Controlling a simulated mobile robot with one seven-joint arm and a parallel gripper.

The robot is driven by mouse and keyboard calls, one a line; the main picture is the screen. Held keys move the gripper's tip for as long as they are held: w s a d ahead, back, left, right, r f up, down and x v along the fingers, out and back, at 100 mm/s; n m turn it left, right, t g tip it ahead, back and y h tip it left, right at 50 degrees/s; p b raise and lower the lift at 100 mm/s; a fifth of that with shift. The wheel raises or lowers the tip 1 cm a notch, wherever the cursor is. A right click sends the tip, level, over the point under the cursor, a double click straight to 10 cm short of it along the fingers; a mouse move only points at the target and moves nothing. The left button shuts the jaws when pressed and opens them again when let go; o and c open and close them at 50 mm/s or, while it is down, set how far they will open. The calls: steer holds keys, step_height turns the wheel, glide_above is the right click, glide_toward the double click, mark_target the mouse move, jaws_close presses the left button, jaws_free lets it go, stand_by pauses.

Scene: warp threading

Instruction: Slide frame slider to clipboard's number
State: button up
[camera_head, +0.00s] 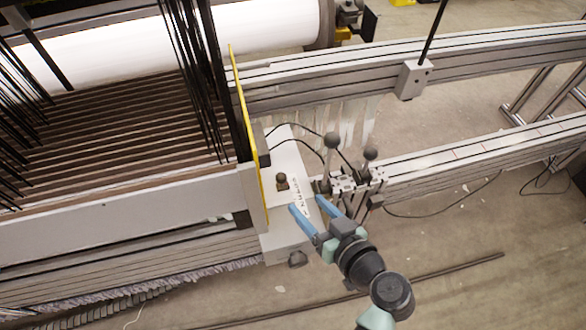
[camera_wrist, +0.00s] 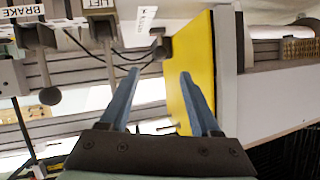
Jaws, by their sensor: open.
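A small dark knob on a square base (camera_head: 281,183), which looks like the frame slider, sits on a white plate (camera_head: 287,148) beside the loom frame. A strip with small marks (camera_head: 300,197) lies on that plate, too small to read. My gripper (camera_head: 307,203) is open and empty, its blue fingers just below and right of the knob. In the wrist view, the knob (camera_wrist: 159,52) shows just beyond the gap between the fingertips (camera_wrist: 160,73), not visibly touched. The marked strip (camera_wrist: 147,18) is above it. I can make out no clipboard in either view.
A yellow panel (camera_head: 247,125) stands along the loom's side, close to the left finger. Upright levers with round knobs (camera_head: 332,140) stand right of the plate; the wrist view shows a BRAKE label (camera_wrist: 22,11). Grey rails (camera_head: 460,158) run right. Open floor lies below.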

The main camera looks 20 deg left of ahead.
mark_target(284, 181)
steer(key=b+x, duration=0.2)
steer(key=x, duration=1)
steer(key=shift+w+a+f+b, duration=0.15)
steer(key=shift+a+b, duration=0.2)
jaws_close()
stand_by(0.9)
